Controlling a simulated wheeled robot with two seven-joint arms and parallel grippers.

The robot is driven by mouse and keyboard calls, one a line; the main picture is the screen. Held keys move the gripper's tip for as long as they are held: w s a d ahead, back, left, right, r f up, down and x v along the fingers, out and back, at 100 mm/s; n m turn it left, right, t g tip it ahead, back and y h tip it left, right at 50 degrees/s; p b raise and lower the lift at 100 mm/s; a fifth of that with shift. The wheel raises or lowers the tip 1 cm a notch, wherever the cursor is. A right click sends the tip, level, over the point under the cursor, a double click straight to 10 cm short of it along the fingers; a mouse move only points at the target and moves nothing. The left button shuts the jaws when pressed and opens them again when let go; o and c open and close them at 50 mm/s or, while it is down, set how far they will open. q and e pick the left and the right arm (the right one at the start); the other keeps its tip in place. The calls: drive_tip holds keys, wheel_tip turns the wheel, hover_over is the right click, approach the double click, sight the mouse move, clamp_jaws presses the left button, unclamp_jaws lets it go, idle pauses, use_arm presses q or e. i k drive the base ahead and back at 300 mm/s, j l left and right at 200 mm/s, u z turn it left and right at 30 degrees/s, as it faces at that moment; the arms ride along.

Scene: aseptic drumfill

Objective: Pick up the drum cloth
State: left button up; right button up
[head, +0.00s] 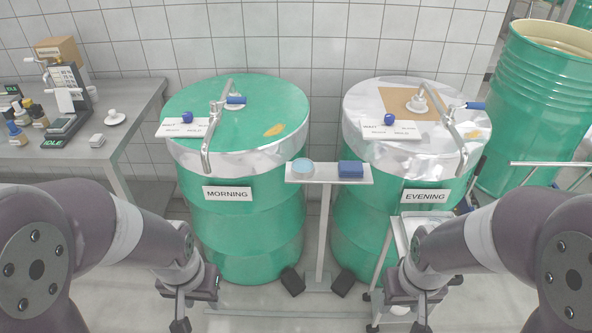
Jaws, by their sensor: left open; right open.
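A small stand (327,176) between the two drums holds a dark blue folded-looking pad (350,169) on its right and a pale blue round piece (302,167) on its left. The blue pad looks most like the drum cloth, but I cannot tell for sure. My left gripper (181,322) is low in front of the MORNING drum (245,225), open and apart from the stand. My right gripper (421,322) is low in front of the EVENING drum (361,220), also open and apart from the stand. Both grippers' tips are at the bottom edge of the view.
Both drum tops carry a bent metal handle, a white card and a blue knob. A brown square (398,99) lies on the EVENING drum. A side table (130,130) with bottles stands at the left. An open green drum (535,120) and rails stand at the right.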

sight(347, 169)
drive_tip(key=i+l+u, duration=1.05)
drive_tip(key=l, duration=0.25)
drive_tip(key=k+j, duration=0.05)
